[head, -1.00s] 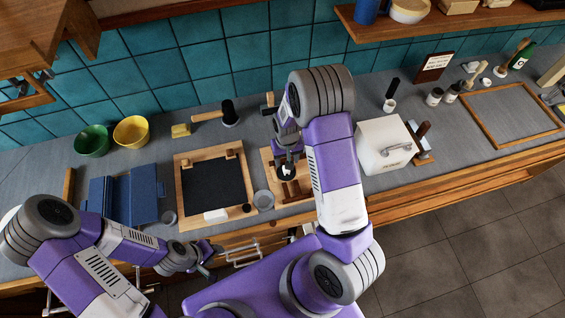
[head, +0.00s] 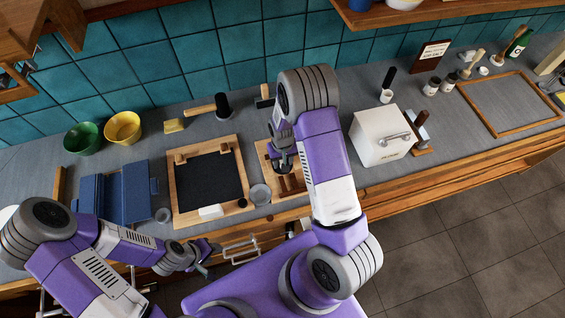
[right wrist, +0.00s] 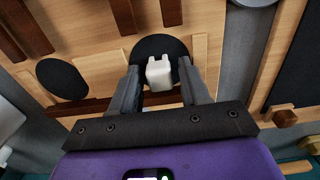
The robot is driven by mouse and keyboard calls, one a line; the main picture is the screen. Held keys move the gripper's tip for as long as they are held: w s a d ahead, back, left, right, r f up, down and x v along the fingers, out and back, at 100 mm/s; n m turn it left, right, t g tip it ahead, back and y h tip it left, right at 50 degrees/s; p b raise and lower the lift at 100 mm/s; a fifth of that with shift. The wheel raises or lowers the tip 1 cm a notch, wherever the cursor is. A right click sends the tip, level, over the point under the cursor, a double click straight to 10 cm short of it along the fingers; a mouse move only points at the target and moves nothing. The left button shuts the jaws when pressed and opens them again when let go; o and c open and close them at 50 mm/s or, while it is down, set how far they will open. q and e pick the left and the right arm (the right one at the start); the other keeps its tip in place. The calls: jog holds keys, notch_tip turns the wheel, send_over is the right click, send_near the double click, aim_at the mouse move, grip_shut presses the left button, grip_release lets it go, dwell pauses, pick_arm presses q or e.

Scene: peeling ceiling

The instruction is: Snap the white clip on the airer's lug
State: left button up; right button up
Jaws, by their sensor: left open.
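The white clip (right wrist: 160,74) shows in the right wrist view, over a round black pad on a wooden board. My right gripper (right wrist: 160,84) is open, with one finger on each side of the clip and a thin gap appearing on both sides. In the head view my right gripper (head: 285,166) is over that board and hides the clip. A pale barred rack, seemingly the airer (head: 240,249), is at the counter's front edge. Its lug is too small to make out. My left gripper (head: 207,260) is open and empty just left of the rack.
The wooden board (head: 264,150) stands beside a framed black panel (head: 207,179) and a small grey cup (head: 260,194). A white box (head: 381,136) is right of my right arm. A blue folder-like case (head: 115,194) and two bowls (head: 123,129) are at left.

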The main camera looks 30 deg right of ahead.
grip_shut()
jog(key=shift+r, duration=0.15)
jog(key=shift+r+p, duration=1.25)
jog(key=shift+r, duration=0.5)
jog(key=shift+r, duration=2.5)
